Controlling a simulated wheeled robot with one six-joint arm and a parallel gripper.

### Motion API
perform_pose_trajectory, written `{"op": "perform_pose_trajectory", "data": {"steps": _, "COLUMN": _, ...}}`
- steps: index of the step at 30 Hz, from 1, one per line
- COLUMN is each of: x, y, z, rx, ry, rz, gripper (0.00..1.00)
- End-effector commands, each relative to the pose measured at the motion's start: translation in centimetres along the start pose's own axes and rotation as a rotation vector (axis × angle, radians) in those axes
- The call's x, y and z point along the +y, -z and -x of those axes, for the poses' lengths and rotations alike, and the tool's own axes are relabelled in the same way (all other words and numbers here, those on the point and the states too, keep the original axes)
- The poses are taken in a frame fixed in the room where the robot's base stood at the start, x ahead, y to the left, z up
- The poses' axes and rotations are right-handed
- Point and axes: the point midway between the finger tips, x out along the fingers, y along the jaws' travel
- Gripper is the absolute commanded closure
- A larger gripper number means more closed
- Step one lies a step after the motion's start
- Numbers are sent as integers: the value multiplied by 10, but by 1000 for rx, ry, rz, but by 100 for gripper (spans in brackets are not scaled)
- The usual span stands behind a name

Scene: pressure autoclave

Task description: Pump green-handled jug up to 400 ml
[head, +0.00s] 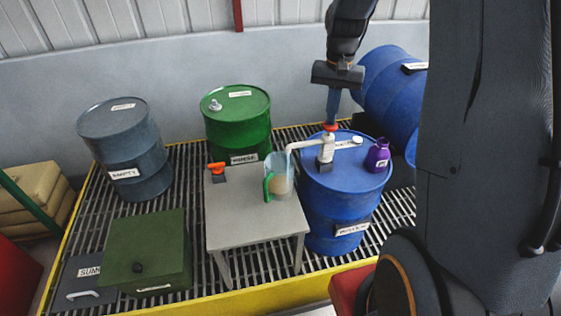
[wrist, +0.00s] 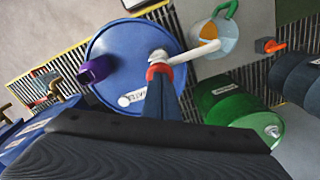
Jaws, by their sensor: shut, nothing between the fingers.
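The jug (head: 281,178) is clear with a green handle and stands on the grey table. Brownish liquid shows inside it; the level cannot be read. In the wrist view the jug (wrist: 211,37) is seen from above. A pump (head: 326,149) with a white spout and a red top stands on the upright blue drum (head: 345,190), its spout reaching over the jug. My gripper (head: 331,122) is shut and empty, pointing down with its tips at the red pump top. The wrist view shows the tips (wrist: 160,72) over the red top (wrist: 158,70); contact cannot be told.
A purple bottle (head: 378,156) stands on the drum's right side. An orange-red item (head: 217,169) lies on the table (head: 240,213). A green drum (head: 238,120), a grey drum (head: 125,150) and a tipped blue drum (head: 389,92) stand around. A green box (head: 148,246) is at front left.

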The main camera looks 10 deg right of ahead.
Motion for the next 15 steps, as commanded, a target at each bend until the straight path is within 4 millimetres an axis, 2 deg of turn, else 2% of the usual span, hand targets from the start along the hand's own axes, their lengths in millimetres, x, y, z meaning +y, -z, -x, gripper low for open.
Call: {"op": "perform_pose_trajectory", "data": {"steps": 15, "x": 0, "y": -1, "z": -21, "rx": -3, "ry": -1, "rz": 0, "gripper": 100}}
